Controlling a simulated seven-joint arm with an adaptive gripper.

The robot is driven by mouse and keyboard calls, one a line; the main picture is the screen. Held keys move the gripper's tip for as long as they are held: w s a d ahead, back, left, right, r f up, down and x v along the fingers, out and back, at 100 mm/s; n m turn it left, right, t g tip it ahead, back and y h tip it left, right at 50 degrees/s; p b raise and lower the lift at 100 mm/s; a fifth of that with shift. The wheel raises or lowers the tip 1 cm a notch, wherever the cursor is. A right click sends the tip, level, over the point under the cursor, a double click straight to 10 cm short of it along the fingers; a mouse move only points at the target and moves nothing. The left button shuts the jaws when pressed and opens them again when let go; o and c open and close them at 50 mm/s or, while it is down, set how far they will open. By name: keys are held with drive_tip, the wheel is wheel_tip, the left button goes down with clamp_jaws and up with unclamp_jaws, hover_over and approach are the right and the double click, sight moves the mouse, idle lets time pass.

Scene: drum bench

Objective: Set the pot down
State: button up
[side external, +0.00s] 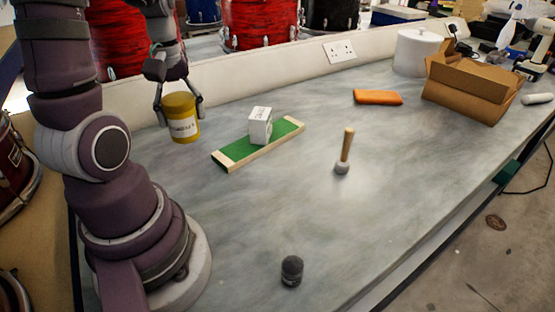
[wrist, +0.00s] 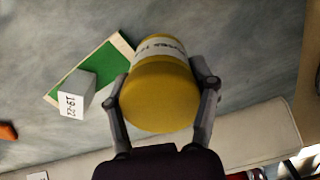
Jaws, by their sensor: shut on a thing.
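The pot is a yellow cylinder (side external: 181,104) with a white printed label, on the left of the side external view. My gripper (side external: 181,108) is shut on it, with one finger on either side. The pot looks upright and seems to be held above the bench; its exact height is hard to tell. In the wrist view the pot (wrist: 160,95) fills the middle, between my two fingers (wrist: 163,95). Its underside and the bench right below it are hidden there.
A green board with wooden edges (side external: 232,158) lies right of the pot, bearing a white box (side external: 260,126). The grey bench (side external: 230,220) has clear room in front.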

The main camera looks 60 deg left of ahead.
drive_tip(key=s+f+n, duration=0.1)
drive_tip(key=f, duration=0.2)
drive_tip(key=s+f+n, duration=0.1)
drive_tip(key=f, duration=0.3)
drive_tip(key=s+f+n, duration=0.1)
drive_tip(key=s+f, duration=0.1)
drive_tip(key=f, duration=0.1)
drive_tip(key=shift+a+f, duration=0.25)
drive_tip(key=shift+f, duration=0.15)
drive_tip(key=o, duration=1.2)
